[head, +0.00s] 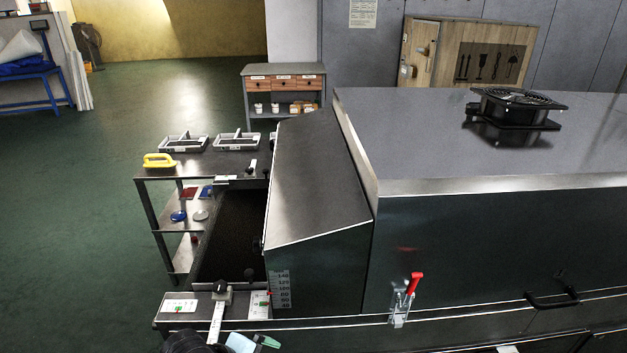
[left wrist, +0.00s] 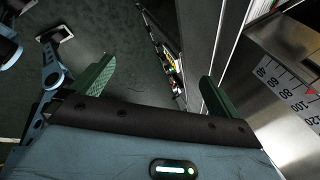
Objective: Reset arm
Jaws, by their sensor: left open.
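My left gripper (head: 266,342) shows only in part at the bottom edge of the head view, as a pale blue body with a green finger, in front of the dryer's inlet end. In the left wrist view its two green fingers (left wrist: 156,86) are spread wide apart with nothing between them. A metal panel with a number scale and red pointer (left wrist: 290,85) is to the right of the fingers in that view. The same scale (head: 280,290) is on the inlet hood's side in the head view. My right gripper is not in view.
A side table with trays (head: 184,142) and a yellow-handled tool (head: 159,160) stands left. Open green floor (head: 90,240) lies farther left.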

